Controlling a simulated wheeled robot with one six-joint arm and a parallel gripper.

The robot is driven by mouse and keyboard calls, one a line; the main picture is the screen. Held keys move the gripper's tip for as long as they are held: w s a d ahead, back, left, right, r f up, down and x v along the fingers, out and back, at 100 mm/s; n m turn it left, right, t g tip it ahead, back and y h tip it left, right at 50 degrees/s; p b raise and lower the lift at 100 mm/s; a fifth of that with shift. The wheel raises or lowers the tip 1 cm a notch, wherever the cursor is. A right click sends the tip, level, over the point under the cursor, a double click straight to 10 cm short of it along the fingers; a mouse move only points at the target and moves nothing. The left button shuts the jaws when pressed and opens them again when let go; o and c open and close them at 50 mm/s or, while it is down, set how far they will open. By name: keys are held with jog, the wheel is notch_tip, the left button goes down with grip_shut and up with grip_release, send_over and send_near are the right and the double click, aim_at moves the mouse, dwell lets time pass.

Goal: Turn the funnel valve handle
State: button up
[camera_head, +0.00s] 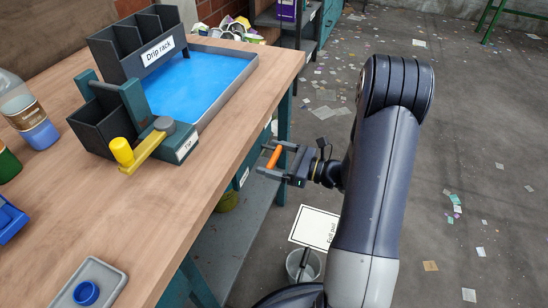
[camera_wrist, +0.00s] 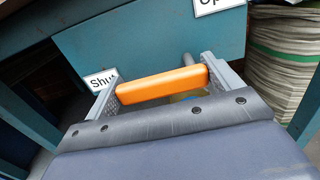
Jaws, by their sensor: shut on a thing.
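The orange handle (camera_head: 274,157) is a rounded bar below the table's right edge. It also shows in the wrist view (camera_wrist: 160,85), spanning from one finger pad to the other. My gripper (camera_head: 265,158) is shut on it, with a finger at each end. In the wrist view the bar lies nearly level, its right end slightly higher. A "Shut" label (camera_wrist: 100,80) is beyond its left end. A partly cut-off label starting "Op" (camera_wrist: 218,4) is at the top, on the teal panel (camera_wrist: 150,35).
The wooden tabletop (camera_head: 205,205) edge is close to my gripper's left. On it stand a drip rack with a blue tray (camera_head: 248,66) and a yellow-knobbed lever (camera_head: 148,148) marked "Tip". The floor at right is open, with scattered scraps.

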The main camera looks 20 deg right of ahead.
jog(key=c, duration=0.4)
jog(key=shift+r, duration=0.1)
jog(key=shift+r+m+p, duration=0.35)
jog(key=shift+m+p, duration=0.35)
jog(key=shift+p, duration=0.5)
jog(key=m+p, duration=0.2)
jog(key=p, duration=0.1)
jog(key=shift+d+r, duration=0.1)
jog(key=shift+r, duration=0.25)
jog(key=m+p, duration=0.3)
jog(key=m, duration=0.1)
jog(key=shift+w+d+r+p, duration=0.15)
jog(key=shift+w+r+p, duration=0.15)
jog(key=shift+p, duration=0.1)
jog(key=o, duration=1.2)
